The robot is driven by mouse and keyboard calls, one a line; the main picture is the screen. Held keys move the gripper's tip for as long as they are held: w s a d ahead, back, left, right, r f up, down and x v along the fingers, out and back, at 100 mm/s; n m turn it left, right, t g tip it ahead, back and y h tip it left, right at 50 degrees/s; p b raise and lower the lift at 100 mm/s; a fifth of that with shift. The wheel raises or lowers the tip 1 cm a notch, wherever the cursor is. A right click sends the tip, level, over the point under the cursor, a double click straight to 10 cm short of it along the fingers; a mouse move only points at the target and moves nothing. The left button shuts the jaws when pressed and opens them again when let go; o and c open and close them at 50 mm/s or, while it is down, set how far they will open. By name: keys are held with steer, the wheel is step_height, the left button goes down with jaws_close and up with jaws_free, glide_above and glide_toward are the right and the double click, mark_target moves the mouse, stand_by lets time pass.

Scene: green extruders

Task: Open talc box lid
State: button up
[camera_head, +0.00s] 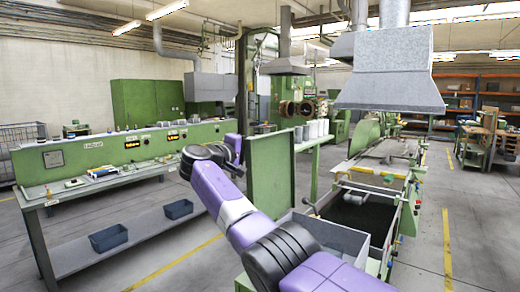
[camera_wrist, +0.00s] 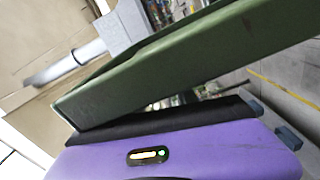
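A green panel (camera_head: 270,172) stands upright beside my arm in the head view; I take it for the talc box lid but cannot be sure. A grey open-topped box (camera_head: 338,236) lies below and right of it, partly behind my purple arm. In the wrist view a green panel (camera_wrist: 170,68) slants across the picture, close above my purple hand. My gripper (camera_wrist: 270,120) shows two grey fingertips set apart, with nothing visible between them. Contact between hand and panel cannot be told. In the head view my gripper is not visible, apparently hidden behind the upright panel.
A dark-filled trough (camera_head: 360,215) on the green extruder line stands right of the box, under a grey hood (camera_head: 390,75). A green control bench (camera_head: 110,160) with blue bins (camera_head: 108,238) below stands left. Open floor (camera_head: 170,255) lies between bench and machine.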

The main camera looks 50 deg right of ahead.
mark_target(247, 149)
steer(key=shift+s+a+b, duration=0.15)
steer(key=shift+a+b, duration=0.25)
steer(key=shift+a, duration=1.65)
steer(key=shift+a, duration=0.1)
steer(key=a, duration=0.8)
steer(key=shift+s+a, duration=0.35)
steer(key=shift+a, duration=0.05)
steer(key=shift+p, duration=0.4)
